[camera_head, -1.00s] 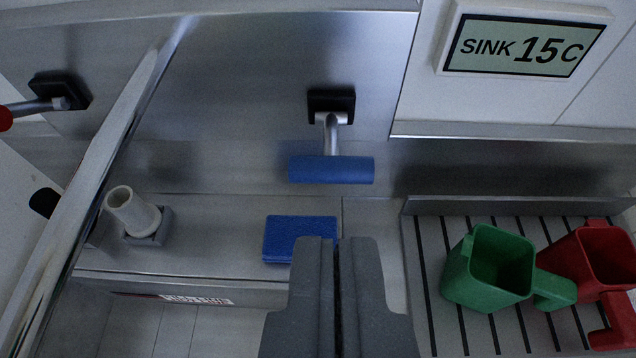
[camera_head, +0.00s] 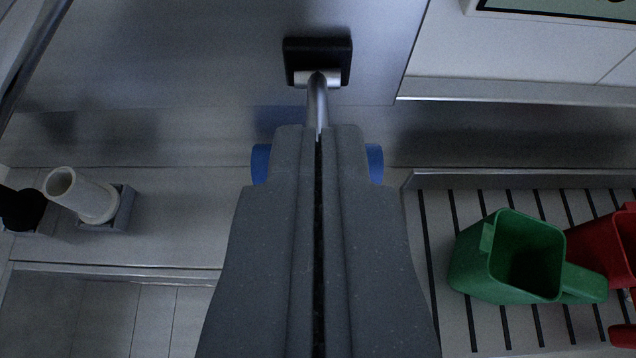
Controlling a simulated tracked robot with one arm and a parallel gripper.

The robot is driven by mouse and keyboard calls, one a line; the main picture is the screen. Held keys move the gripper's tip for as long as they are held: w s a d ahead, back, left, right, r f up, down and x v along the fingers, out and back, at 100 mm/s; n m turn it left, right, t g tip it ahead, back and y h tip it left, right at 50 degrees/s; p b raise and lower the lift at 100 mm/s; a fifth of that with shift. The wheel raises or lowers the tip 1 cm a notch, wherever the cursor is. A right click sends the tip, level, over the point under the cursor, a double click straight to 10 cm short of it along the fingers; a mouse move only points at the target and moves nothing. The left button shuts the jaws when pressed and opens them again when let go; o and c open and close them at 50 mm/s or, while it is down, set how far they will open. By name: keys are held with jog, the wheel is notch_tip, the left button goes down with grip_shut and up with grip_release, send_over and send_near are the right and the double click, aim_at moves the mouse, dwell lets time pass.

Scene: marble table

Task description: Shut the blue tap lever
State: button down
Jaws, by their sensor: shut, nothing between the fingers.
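The blue tap lever (camera_head: 261,164) is a horizontal blue bar on a bent silver stem (camera_head: 317,100). The stem comes out of a black square mount (camera_head: 318,50) on the steel back wall. My gripper (camera_head: 319,130) is shut and empty. Its fingers lie in front of the lever in the picture and hide its middle, so only the blue ends show on either side. The fingertips overlap the lower part of the stem. I cannot tell whether they touch the lever.
A white pipe stub (camera_head: 82,194) stands on the ledge at the left. A display (camera_head: 555,8) is cut off at the top right.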

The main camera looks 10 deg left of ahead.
jog(key=shift+w+a+f, duration=0.1)
jog(key=shift+w+f, duration=0.25)
jog(key=shift+f, duration=0.35)
jog(key=shift+w+a+f, duration=0.1)
jog(key=shift+w+f, duration=0.3)
jog(key=shift+f, duration=0.35)
jog(key=shift+w+a+f, duration=0.1)
jog(key=shift+w+f, duration=0.25)
jog(key=shift+f, duration=0.35)
jog(key=shift+d+f+b, duration=0.1)
jog(key=shift+f+b, duration=0.1)
jog(key=shift+b, duration=0.25)
